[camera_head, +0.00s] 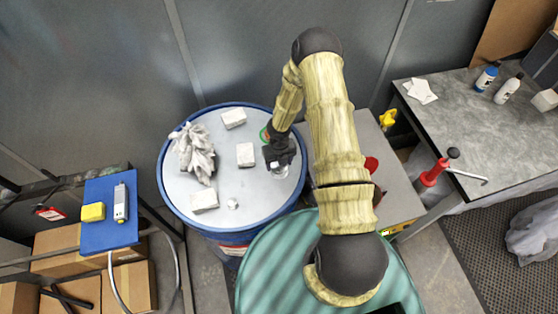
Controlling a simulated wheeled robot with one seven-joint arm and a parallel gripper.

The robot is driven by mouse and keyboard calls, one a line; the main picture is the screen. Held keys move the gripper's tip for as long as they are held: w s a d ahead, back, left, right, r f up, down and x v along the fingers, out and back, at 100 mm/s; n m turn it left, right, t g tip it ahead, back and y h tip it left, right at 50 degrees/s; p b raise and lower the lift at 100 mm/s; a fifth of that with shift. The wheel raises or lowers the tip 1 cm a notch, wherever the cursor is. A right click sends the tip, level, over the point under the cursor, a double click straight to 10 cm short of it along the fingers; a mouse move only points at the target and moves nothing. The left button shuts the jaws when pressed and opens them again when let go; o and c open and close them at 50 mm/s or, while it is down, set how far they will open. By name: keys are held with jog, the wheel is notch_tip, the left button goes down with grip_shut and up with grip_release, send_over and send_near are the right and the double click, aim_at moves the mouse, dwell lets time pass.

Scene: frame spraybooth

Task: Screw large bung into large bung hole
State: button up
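My gripper (279,166) points down over the right side of the pale top of a blue drum (165,190). A small whitish piece, perhaps the large bung (279,171), shows right at its fingertips, at or just above the drum top. I cannot tell whether the fingers are closed on it. The large bung hole is not visible; the gripper may hide it. A small round light piece (232,203) lies on the front part of the drum top, apart from the gripper. A green ring-like edge (264,134) shows beside my wrist.
Grey gloves (193,152) and white blocks (245,154) lie on the drum top. A green drum (270,262) stands in front, under my arm. A grey bench (470,120) with bottles is at right. A blue shelf (110,228) is at left.

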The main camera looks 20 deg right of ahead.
jog(key=shift+n, duration=0.7)
jog(key=n, duration=0.4)
jog(key=shift+n, duration=0.3)
jog(key=c, duration=0.7)
jog(key=o, duration=1)
